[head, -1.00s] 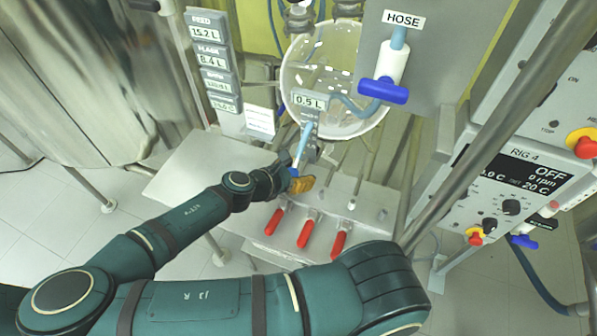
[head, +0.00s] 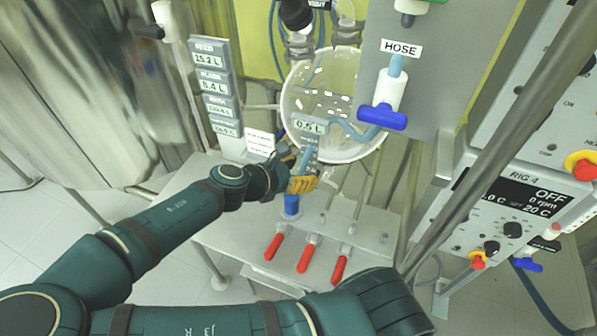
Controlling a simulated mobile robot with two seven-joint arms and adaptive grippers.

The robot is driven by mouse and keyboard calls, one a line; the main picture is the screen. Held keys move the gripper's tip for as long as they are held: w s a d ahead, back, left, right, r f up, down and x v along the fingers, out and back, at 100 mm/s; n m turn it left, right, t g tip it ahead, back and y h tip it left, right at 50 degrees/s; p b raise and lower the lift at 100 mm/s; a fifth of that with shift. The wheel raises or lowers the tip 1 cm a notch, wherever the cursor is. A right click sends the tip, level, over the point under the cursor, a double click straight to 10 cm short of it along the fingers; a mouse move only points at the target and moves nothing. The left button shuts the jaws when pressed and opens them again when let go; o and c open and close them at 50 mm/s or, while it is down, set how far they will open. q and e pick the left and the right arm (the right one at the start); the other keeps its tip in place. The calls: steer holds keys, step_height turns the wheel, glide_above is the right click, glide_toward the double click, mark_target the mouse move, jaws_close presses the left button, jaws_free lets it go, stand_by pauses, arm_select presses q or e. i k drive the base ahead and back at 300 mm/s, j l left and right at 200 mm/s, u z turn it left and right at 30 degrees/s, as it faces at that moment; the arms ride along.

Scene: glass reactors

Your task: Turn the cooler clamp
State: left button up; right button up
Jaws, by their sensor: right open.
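No part is labelled as the cooler clamp, and I cannot tell which fitting it is. Glass joints (head: 301,45) sit at the top of the vessel. My left gripper is not in view.
Three red-handled valves (head: 310,258) are on the front of the metal bench. A blue-handled valve (head: 382,116) under the HOSE label is right of the vessel. Display plates (head: 214,82) stand to the left. A slanted metal post (head: 470,170) and the RIG 4 control box (head: 510,215) are at right.

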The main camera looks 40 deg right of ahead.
mark_target(270, 252)
steer(key=j, duration=1.5)
